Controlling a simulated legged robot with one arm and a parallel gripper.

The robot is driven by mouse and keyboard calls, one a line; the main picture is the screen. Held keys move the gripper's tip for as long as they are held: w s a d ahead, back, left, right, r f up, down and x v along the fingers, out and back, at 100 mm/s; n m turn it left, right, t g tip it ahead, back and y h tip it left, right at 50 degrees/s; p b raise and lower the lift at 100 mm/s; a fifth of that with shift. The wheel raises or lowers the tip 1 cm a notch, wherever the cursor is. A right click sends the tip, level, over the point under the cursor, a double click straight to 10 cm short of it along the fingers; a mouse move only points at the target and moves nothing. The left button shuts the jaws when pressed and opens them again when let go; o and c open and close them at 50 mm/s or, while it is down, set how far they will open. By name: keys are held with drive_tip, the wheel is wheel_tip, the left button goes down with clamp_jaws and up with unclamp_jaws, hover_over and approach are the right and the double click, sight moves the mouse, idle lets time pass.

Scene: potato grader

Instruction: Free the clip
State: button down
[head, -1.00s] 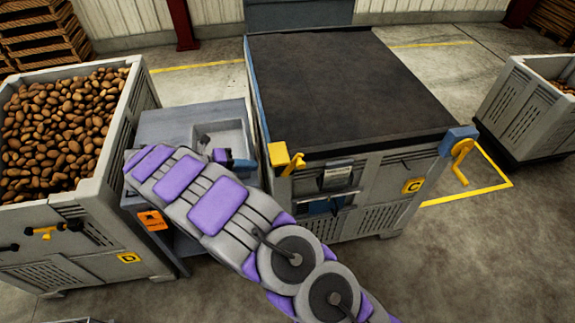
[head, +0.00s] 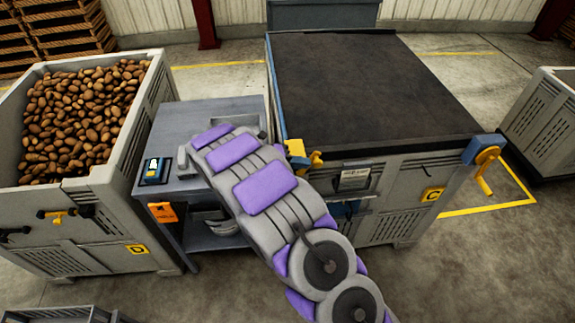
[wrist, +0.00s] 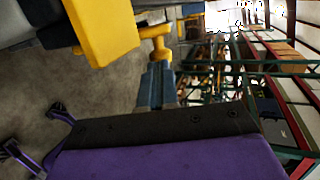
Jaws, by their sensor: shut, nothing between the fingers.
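The yellow clip (head: 296,151) sits at the near left corner of the dark-topped bin C, where the black cover (head: 370,85) meets the front edge. In the wrist view a large yellow block (wrist: 105,35), apparently this clip, is close by at the upper left. My gripper (wrist: 190,125) shows as a dark and purple body across the bottom of the wrist view. It is shut and empty, and a gap shows between it and the yellow block. In the head view my arm hides the gripper.
A blue bracket with a yellow crank (head: 486,165) is on bin C's right corner. A grey table (head: 165,125) with a small blue device (head: 154,171) stands left of bin C. A potato-filled bin (head: 125,185) marked D is further left. Open floor lies in front.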

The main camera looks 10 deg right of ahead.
drive_tip(key=shift+w+d+f, duration=0.15)
drive_tip(key=shift+d+f, duration=0.05)
drive_tip(key=shift+d, duration=0.2)
drive_tip(key=shift+d, duration=0.15)
drive_tip(key=shift+r+p, duration=0.2)
drive_tip(key=shift+p, duration=1)
